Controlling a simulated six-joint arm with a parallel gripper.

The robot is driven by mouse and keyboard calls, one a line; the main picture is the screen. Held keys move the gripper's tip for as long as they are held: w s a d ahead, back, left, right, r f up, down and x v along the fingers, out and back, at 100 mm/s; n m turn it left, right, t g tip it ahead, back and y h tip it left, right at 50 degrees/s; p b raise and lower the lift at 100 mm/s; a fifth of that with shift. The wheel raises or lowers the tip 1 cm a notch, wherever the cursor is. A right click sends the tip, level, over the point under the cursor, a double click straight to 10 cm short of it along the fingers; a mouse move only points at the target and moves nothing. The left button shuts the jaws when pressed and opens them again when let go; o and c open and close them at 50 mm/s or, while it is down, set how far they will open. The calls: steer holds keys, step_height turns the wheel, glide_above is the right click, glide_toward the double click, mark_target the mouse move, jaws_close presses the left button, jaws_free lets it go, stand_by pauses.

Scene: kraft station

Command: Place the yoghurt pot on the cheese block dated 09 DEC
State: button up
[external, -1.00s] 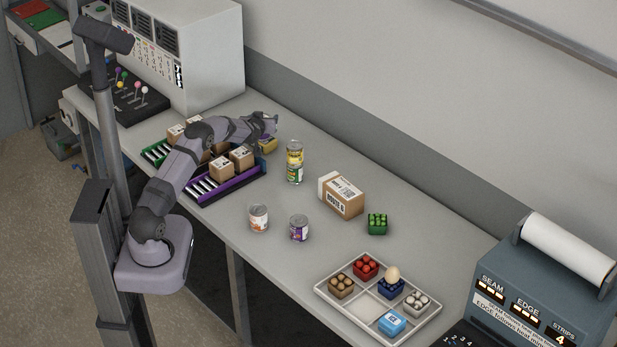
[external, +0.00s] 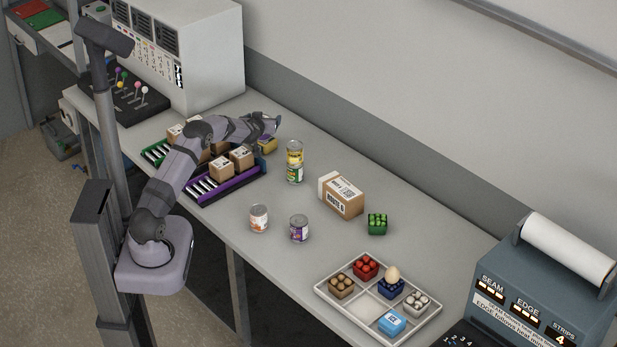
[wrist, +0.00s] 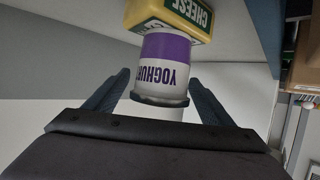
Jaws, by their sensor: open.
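The yoghurt pot (wrist: 164,66), white with a purple band, is between the fingers of my open gripper (wrist: 156,76) in the wrist view. That view is upside down. The pot's base meets a yellow cheese block (wrist: 150,12) with a green CHEESE label, so it appears to stand upright on it. No date on the block can be read. In the external view my gripper (external: 266,136) is at the far end of the table, over the yellow block (external: 268,146).
A purple-edged rack (external: 236,184) with cartons is beside my arm. Two stacked cans (external: 294,163) stand just right of the block.

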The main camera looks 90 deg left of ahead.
steer(key=b+v, duration=0.2)
steer(key=v, duration=0.9)
steer(key=shift+f, duration=0.1)
